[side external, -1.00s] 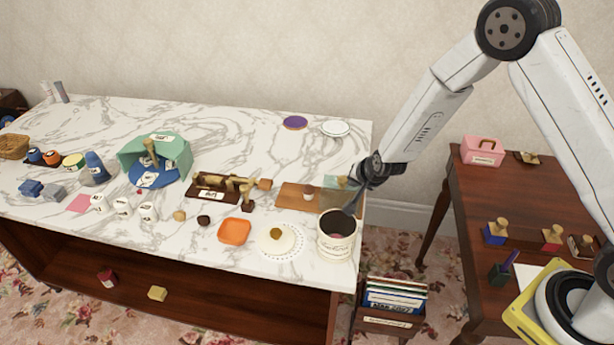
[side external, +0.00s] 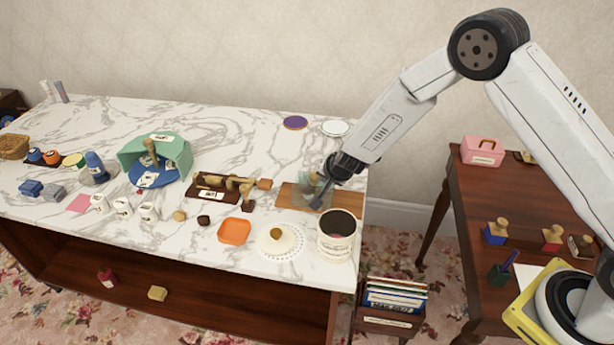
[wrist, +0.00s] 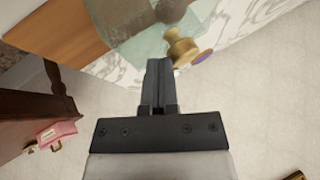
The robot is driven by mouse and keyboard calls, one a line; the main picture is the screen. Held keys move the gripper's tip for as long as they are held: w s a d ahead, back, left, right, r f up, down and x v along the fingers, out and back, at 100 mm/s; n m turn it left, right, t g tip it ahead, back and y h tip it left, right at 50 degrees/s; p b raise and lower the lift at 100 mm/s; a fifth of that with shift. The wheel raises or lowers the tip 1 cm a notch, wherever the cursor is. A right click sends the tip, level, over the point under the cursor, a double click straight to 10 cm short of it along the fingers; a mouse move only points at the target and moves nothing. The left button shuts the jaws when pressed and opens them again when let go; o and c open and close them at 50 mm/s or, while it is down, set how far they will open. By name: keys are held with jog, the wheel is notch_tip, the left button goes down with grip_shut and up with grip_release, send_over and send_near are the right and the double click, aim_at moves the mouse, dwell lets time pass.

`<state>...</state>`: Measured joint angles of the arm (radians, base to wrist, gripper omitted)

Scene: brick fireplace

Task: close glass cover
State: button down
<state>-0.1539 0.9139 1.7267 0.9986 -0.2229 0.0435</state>
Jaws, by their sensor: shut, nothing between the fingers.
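The wooden board (side external: 291,196) lies at the right end of the marble table. A see-through greenish glass cover (side external: 304,184) stands over its middle, partly hidden by my arm. In the wrist view the glass (wrist: 140,45) shows over the board (wrist: 62,32), with a brass knob-like piece (wrist: 182,50) close to the fingertips. My gripper (side external: 318,204) is shut and empty, reaching down at the board beside the glass. It also shows in the wrist view (wrist: 158,64). I cannot tell whether it touches the glass, or whether the cover is fully down.
A cream canister (side external: 338,248) with a dark open top stands in front of the board. A white lid (side external: 275,248) with a gold knob lies left of it. A wooden stamp (side external: 248,203) stands left of the board. The marble behind the board is mostly clear.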

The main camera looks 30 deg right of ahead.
aim_at(304, 181)
jog(key=shift+w+a, duration=1.35)
jog(key=shift+a, duration=0.1)
jog(key=shift+w+a, duration=0.15)
jog(key=shift+a, duration=0.1)
jog(key=shift+a+r, duration=0.1)
jog(key=shift+s, duration=0.2)
jog(key=shift+s+d, duration=1.3)
jog(key=shift+s, duration=0.3)
jog(key=d+v, duration=0.1)
jog(key=v, duration=0.8)
jog(key=shift+s+a+r, duration=0.3)
jog(key=shift+a+r, duration=0.05)
jog(key=shift+a, duration=0.15)
jog(key=shift+r, duration=0.1)
